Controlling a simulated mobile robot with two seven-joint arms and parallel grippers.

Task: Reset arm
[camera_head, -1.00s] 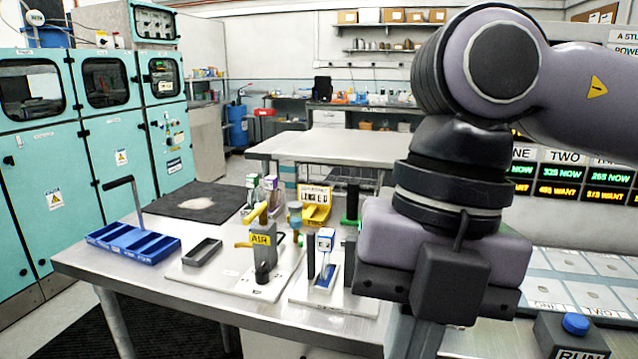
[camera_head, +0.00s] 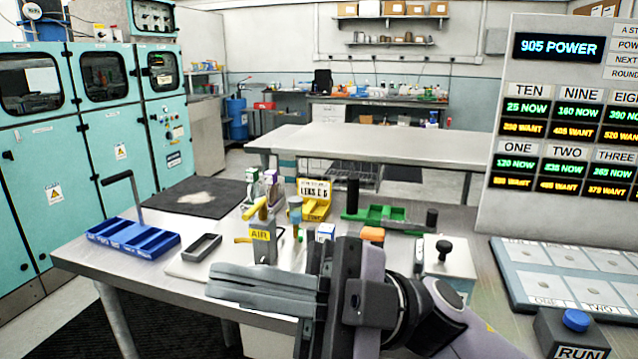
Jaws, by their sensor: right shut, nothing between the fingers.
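My right gripper (camera_head: 215,283) is in front of the near table edge at the lower middle. Its grey fingers lie together, point left and hold nothing. My right arm comes in from the lower right. The fingers and the gripper body hide the front part of the metal table (camera_head: 110,262). My left gripper is not in view.
The table bears a blue tray (camera_head: 133,238), a grey tray (camera_head: 202,247), an AIR fixture (camera_head: 263,240), a yellow holder (camera_head: 314,203) and a green tray (camera_head: 385,214). A display panel (camera_head: 565,120) and a RUN button (camera_head: 575,320) are at the right.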

